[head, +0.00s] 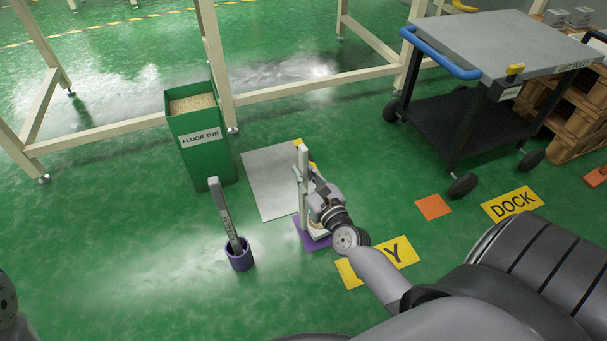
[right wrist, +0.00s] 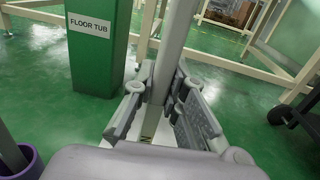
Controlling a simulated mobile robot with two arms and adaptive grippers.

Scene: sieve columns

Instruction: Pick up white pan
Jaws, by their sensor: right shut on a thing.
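The white pan has a tall pale upright handle (head: 302,160), also seen in the right wrist view (right wrist: 174,45) with part of a label low down. Its foot, mostly hidden behind my right arm, is over a purple pad (head: 309,242); I cannot tell whether it touches. My right gripper (head: 309,194) is shut on the handle. In the right wrist view its fingers (right wrist: 158,105) sit on both sides of the handle. The handle stands about upright. My left gripper is out of view.
A grey handled tool (head: 226,212) stands in a purple cup (head: 239,258). A green floor tub (head: 201,152) holds grains. A grey plate (head: 268,188) lies behind the pan. A cart (head: 500,45) stands at right, near orange (head: 433,207) and yellow (head: 512,204) floor marks.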

